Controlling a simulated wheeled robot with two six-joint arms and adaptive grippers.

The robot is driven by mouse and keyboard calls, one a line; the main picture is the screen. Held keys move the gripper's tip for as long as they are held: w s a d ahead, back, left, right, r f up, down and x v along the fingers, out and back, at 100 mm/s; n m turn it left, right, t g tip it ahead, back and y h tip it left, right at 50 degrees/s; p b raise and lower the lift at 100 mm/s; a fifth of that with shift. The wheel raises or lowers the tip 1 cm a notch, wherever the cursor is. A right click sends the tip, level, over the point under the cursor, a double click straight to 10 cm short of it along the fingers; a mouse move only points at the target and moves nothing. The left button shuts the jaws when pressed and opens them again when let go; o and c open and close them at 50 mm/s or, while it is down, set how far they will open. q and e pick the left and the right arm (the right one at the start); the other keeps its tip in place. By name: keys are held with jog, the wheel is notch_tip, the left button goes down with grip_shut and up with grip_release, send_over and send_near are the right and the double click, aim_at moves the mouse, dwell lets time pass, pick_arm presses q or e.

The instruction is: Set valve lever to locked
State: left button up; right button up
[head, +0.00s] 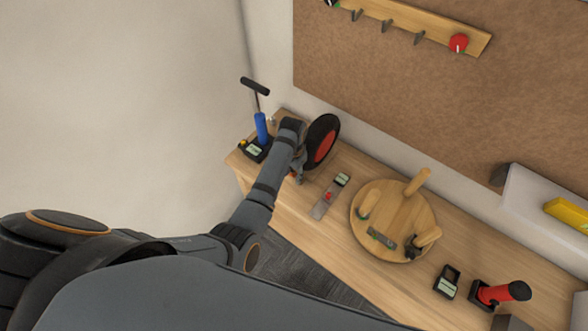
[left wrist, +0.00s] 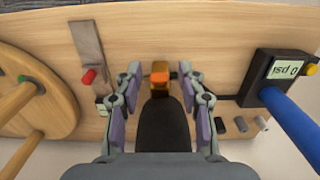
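In the left wrist view a small brass-coloured piece with an orange block (left wrist: 160,78), which looks like the valve lever, sits between my left gripper's fingertips. My left gripper (left wrist: 159,72) is open, with a finger on each side and visible gaps to the piece. In the head view my left gripper (head: 299,172) is low over the bench's left part, beside a black wheel with a red face (head: 321,147); the lever is hidden there. A dark rounded shape, probably the wheel edge-on, lies below the orange block in the wrist view. No locked mark is readable. My right gripper is out of view.
A blue pump (head: 261,127) with a gauge (left wrist: 287,70) reading 0 psi stands close by. A tool with a red knob (head: 328,197) and a round pegged board (head: 395,250) lie to the right. A red-handled object (head: 503,292) stands farther right.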

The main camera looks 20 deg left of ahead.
pick_arm(q)
jog(key=shift+s+r, duration=0.1)
jog(key=shift+s, duration=0.1)
jog(key=shift+c, duration=1.1)
jog(key=c, duration=0.5)
jog(key=shift+w, duration=0.1)
grip_shut()
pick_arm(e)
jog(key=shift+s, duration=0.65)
